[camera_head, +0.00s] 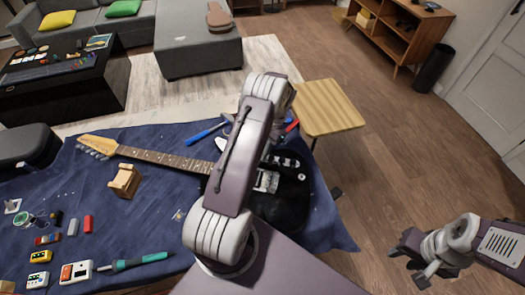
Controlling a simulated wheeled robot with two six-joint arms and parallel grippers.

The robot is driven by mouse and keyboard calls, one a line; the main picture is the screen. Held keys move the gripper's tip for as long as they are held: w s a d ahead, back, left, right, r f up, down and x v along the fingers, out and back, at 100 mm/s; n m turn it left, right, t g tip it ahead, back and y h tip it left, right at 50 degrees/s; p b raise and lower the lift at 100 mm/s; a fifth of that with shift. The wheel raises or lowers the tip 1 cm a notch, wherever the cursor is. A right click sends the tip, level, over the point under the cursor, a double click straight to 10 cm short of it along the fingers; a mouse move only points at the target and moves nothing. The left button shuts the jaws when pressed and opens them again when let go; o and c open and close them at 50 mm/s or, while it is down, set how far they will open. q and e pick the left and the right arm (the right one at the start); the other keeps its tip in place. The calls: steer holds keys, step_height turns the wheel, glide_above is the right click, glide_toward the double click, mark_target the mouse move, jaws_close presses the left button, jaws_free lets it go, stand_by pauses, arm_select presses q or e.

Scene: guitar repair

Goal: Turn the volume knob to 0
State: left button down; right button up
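A black electric guitar lies on the blue cloth, its dark body (292,204) at the centre right and its neck (165,157) running to the upper left. A pale bridge or pickup part (267,181) shows on the body. Small light details show near its right edge, too small to tell which is the volume knob or where it is set. My large arm link covers part of the body; my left gripper is not visible. My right gripper (408,268) is at the lower right, over the floor and apart from the guitar. Its fingers look spread and empty.
The blue cloth (150,205) holds a wooden block (125,181), a green-handled screwdriver (133,261), effect pedals (76,272) and a blue-handled tool (206,131). A wooden stool (328,107) stands behind the guitar. The floor (420,150) at right is clear.

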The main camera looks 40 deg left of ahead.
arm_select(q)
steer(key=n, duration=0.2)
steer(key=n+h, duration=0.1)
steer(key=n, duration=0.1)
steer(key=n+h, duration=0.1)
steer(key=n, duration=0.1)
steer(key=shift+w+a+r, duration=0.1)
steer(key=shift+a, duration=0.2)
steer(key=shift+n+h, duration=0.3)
